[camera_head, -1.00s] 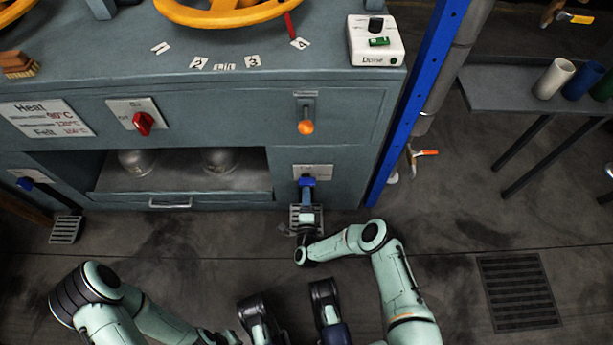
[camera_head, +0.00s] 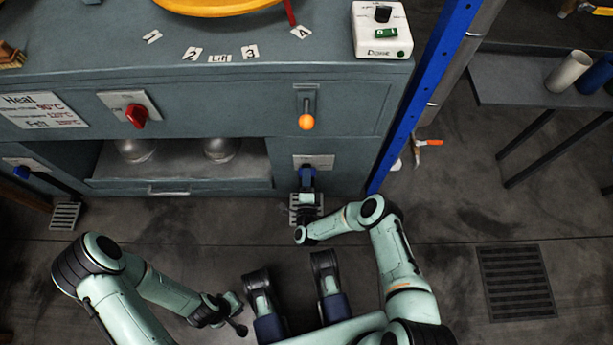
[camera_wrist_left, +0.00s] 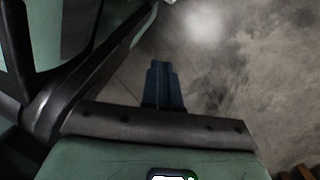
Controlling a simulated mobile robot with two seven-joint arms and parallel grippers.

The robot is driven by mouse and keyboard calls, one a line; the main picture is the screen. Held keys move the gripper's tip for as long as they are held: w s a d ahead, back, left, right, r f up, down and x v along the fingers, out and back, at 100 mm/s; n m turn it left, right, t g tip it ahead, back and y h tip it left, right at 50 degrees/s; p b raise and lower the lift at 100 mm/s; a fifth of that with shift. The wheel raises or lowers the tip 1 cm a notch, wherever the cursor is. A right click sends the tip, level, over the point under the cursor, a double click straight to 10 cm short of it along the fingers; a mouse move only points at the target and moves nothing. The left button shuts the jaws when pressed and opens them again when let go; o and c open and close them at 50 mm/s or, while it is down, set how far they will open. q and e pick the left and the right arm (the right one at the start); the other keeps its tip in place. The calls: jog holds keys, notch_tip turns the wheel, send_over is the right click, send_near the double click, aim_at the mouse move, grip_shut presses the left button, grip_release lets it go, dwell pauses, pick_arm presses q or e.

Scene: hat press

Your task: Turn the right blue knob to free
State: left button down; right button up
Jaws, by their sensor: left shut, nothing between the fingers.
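The right blue knob (camera_head: 308,170) is on a pale plate (camera_head: 314,160) low on the right of the cabinet front. My right gripper (camera_head: 306,187) is at this knob, overlapping its lower part. Its fingers are too small and hidden to tell whether they grip it or only touch it. The knob's pointing direction is also unclear. My left gripper (camera_wrist_left: 164,72) is shut and empty over bare floor in the left wrist view. In the head view the left arm's hand is low, left of centre, well away from the cabinet.
Another blue knob (camera_head: 22,172) is at the cabinet's far left. A red knob (camera_head: 136,116) and an orange-tipped lever (camera_head: 306,122) are above. A blue post (camera_head: 425,95) stands right of the cabinet. Floor grates (camera_head: 66,214) lie by the cabinet, with open floor in front.

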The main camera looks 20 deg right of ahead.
jog(key=shift+w+r, duration=0.1)
grip_shut()
jog(key=n+p, duration=0.1)
jog(key=n, duration=0.4)
jog(key=n+p, duration=0.1)
jog(key=n, duration=0.4)
jog(key=shift+w+r+n+p, duration=0.15)
jog(key=shift+n+p, duration=0.15)
jog(key=shift+p, duration=0.1)
jog(key=n, duration=0.3)
jog(key=shift+n, duration=0.3)
pick_arm(q)
jog(key=w+r+t, duration=0.2)
jog(key=w+r, duration=0.2)
jog(key=w, duration=0.2)
jog(key=shift+w+d+r, duration=0.15)
jog(key=shift+d+r, duration=0.15)
jog(key=shift+d, duration=0.15)
pick_arm(e)
jog(key=shift+n, duration=1.8)
jog(key=shift+d, duration=0.1)
jog(key=o, duration=0.8)
grip_release()
pick_arm(q)
jog(key=shift+w, duration=0.1)
